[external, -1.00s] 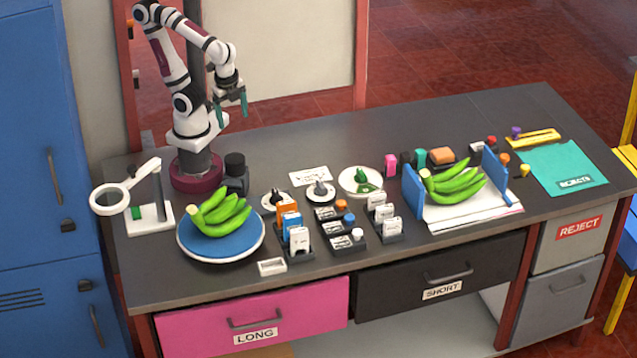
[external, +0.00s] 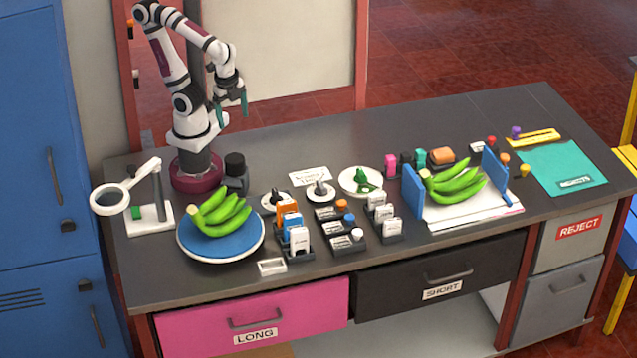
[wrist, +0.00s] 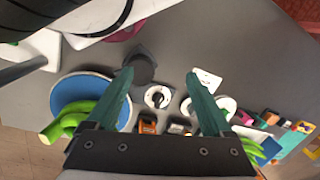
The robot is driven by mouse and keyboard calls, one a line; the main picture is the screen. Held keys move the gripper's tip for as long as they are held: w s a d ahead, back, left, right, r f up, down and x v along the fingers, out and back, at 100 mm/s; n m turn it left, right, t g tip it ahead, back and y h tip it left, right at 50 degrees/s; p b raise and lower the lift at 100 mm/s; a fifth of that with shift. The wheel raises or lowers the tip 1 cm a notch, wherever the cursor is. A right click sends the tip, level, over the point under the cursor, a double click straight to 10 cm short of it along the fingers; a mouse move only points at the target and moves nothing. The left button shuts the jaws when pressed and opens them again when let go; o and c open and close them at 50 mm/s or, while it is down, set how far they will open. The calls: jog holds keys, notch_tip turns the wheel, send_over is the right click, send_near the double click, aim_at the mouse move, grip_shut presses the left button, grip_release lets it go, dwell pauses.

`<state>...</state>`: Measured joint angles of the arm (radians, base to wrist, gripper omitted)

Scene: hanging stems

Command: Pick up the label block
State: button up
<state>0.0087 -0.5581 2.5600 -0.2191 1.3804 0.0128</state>
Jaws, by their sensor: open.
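My gripper (external: 232,106) is open and empty, raised high above the back left of the table. Its two green fingers stand apart in the wrist view (wrist: 160,76). Several small blocks with white labels stand in dark holders at the front middle; which one is the label block I cannot tell. They include an orange block (external: 287,208), a blue block (external: 291,221) and a white block (external: 299,240) in one row. The orange one also shows in the wrist view (wrist: 148,127), beyond the gripper's reach. The lower blocks are hidden there by the gripper body.
Green bananas lie on a blue round plate (external: 187,246) at left and between blue panels (external: 413,190) at right. A magnifier (external: 110,199) stands at far left. Small discs and a white plate (external: 347,182) sit behind the blocks.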

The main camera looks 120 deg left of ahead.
jog(key=shift+o, duration=0.2)
jog(key=shift+o, duration=0.8)
jog(key=w+d+r+n+h, duration=0.1)
jog(key=w+r+n, duration=0.2)
jog(key=w+n, duration=0.35)
jog(key=w+r+n+h, duration=0.15)
jog(key=w+n, duration=0.25)
jog(key=w, duration=0.5)
jog(key=n+t+h, duration=0.3)
jog(key=n, duration=1.9)
send_over(393, 220)
jog(key=s+a, duration=0.5)
notch_tip(393, 220, down, 7)
jog(key=shift+y, duration=0.25)
jog(key=x, duration=1.5)
jog(key=shift+w+d+f, duration=0.2)
jog(key=shift+w+d, duration=0.1)
jog(key=shift+w, duration=0.2)
jog(key=c, duration=1.4)
jog(key=shift+o, duration=0.2)
